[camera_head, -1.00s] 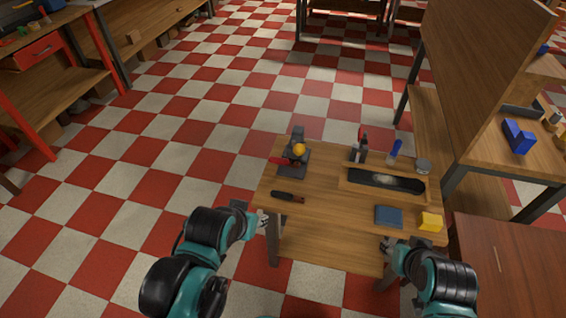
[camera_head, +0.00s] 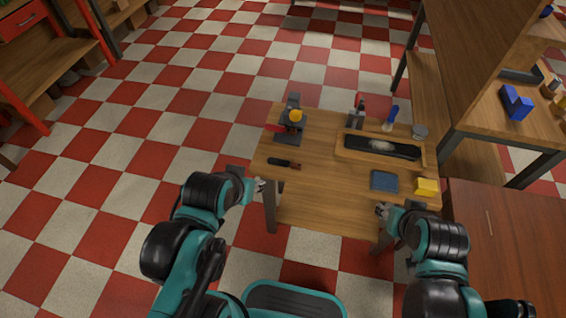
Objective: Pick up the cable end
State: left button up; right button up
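I cannot make out a cable end in the head view. The wooden table (camera_head: 320,202) stands in front of me with small items on it. My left gripper (camera_head: 261,185) is at the table's near left edge, beside the tabletop. My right gripper (camera_head: 380,210) is at the near right edge, below the blue block. Both look empty, but their fingers are too small to show whether they are open or shut.
On the table are a dark vise-like fixture (camera_head: 289,134) with a yellow ball, a dark handled tool (camera_head: 284,163), a tray (camera_head: 352,157) with a long dark piece, a blue block (camera_head: 384,181), a yellow block (camera_head: 426,187) and a can (camera_head: 420,131). A shelf unit (camera_head: 480,60) stands right.

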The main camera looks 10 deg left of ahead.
aim_at(274, 129)
jog(key=i+j+z, duration=0.1)
jog(key=j+z, duration=0.95)
jog(key=j, duration=0.2)
